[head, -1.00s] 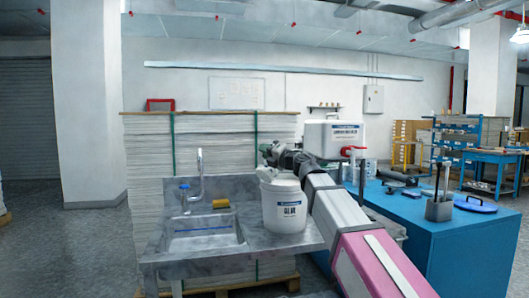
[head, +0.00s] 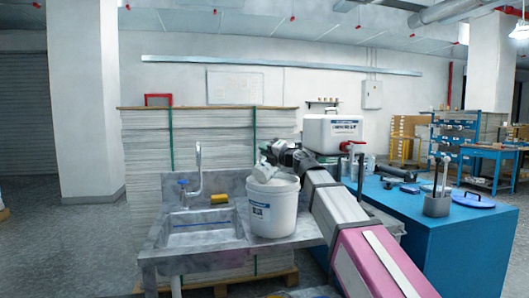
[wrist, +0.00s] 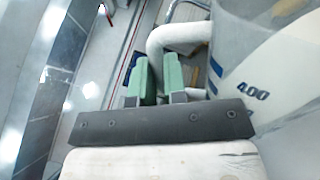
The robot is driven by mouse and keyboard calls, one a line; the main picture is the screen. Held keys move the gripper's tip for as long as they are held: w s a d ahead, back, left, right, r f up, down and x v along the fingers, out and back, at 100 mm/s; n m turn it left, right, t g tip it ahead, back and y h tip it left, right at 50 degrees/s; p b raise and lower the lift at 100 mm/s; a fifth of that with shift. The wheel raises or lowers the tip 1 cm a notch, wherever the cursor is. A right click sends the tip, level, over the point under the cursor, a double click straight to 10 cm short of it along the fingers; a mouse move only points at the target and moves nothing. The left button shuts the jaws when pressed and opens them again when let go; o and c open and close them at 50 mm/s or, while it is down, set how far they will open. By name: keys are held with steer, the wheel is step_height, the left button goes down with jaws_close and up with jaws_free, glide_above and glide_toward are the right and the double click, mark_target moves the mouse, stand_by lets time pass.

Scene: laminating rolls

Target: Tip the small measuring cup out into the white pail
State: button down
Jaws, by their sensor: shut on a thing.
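The white pail (head: 272,215) with a dark blue label stands upright on the grey sink counter, right of the basin. My gripper (head: 272,153) is above the pail's rim, reaching in from the right. It is shut on the handle of the small white measuring cup (head: 263,171), which is tilted over the pail's mouth. In the wrist view the green fingers of my gripper (wrist: 158,75) close on the white looped handle, and the cup (wrist: 250,80) shows a "400" mark and a blue band at the right. The cup's contents and the pail's inside are hidden.
A sink basin (head: 200,228) with a tap (head: 198,165) and a yellow sponge (head: 219,199) lies to the left. A large white container (head: 331,133) with a red tap stands behind my arm. The blue table (head: 455,240) at right holds a grey pot (head: 437,205) of tools.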

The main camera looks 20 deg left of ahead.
steer(key=shift+d+r, duration=0.3)
steer(key=shift+r, duration=0.35)
steer(key=shift+d+r, duration=0.25)
steer(key=shift+r, duration=0.4)
stand_by(0.4)
steer(key=shift+w, duration=0.1)
steer(key=shift+w+d+r+m, duration=0.2)
steer(key=shift+w+m, duration=0.15)
steer(key=shift+m, duration=0.2)
steer(key=shift+w+d+r+m, duration=0.1)
steer(key=shift+w+r+m, duration=0.1)
steer(key=shift+w+m, duration=0.25)
steer(key=shift+s, duration=0.1)
stand_by(0.4)
steer(key=shift+w+d+r+m+t, duration=0.25)
steer(key=shift+w+r+m, duration=0.15)
steer(key=shift+m, duration=0.15)
steer(key=shift+w+d+r+m+t, duration=0.1)
steer(key=shift+w+r+m+t, duration=0.15)
steer(key=shift+w+m, duration=0.25)
steer(key=shift+s, duration=0.1)
steer(key=shift+d+r+m, duration=0.1)
steer(key=shift+m, duration=0.15)
stand_by(0.7)
steer(key=shift+w+d+r+m, duration=0.2)
steer(key=shift+w+r+m, duration=0.05)
steer(key=shift+w+m, duration=0.2)
steer(key=shift+w+d+r+m, duration=0.2)
steer(key=shift+w+m, duration=0.25)
